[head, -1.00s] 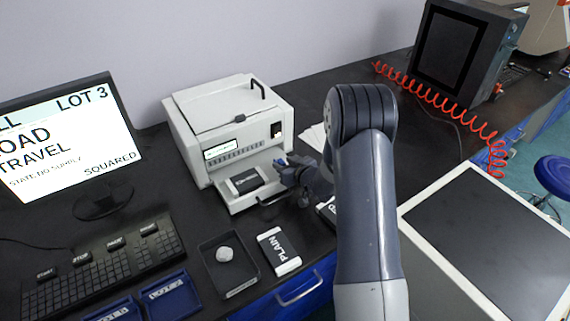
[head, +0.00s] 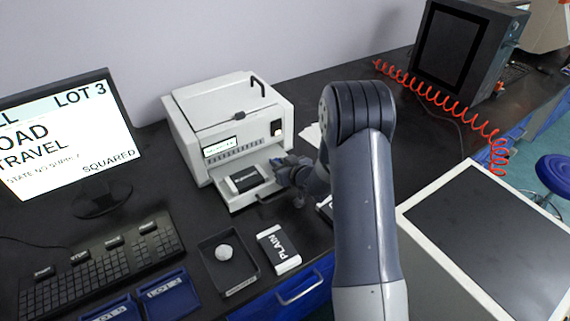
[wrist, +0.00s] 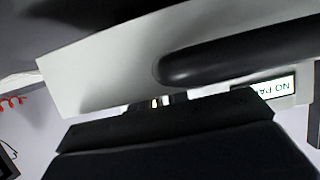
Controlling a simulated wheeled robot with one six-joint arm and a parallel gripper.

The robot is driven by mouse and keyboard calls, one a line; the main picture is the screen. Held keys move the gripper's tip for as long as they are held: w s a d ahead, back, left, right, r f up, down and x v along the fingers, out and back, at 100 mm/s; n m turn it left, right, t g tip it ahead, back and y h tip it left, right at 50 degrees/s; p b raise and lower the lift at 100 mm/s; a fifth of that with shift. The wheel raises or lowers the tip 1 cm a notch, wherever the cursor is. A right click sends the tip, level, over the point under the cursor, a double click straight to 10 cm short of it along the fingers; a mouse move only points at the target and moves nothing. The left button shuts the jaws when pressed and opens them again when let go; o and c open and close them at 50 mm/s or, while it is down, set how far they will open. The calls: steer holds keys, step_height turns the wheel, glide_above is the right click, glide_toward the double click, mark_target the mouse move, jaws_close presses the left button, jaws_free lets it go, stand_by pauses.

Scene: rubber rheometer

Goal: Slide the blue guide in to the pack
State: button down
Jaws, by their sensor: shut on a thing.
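The pack (head: 244,179), a black block with white ends and a white label, lies on the pale tray (head: 262,195) of the white machine. My gripper (head: 284,169) is at the tray's right end, close to the pack's right side. It is shut on the blue guide (head: 277,162), of which only a small blue part shows; the fingers hide the rest. I cannot tell whether the guide touches the pack. In the wrist view, dark gripper parts fill the bottom and hide the contact.
A PLAIN pack (head: 279,249) and a black tray with a pale lump (head: 224,252) lie in front. A keyboard (head: 95,268) is at left.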

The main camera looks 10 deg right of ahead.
steer(key=shift+s+a+b, duration=0.25)
steer(key=shift+a, duration=0.3)
steer(key=shift+s+a+b, duration=0.2)
steer(key=shift+a, duration=0.35)
steer(key=c, duration=1.4)
jaws_free()
steer(key=shift+o, duration=0.2)
steer(key=shift+s+d+r, duration=0.1)
steer(key=b+v, duration=0.1)
steer(key=v, duration=0.9)
steer(key=shift+s, duration=0.3)
steer(key=shift+d, duration=0.15)
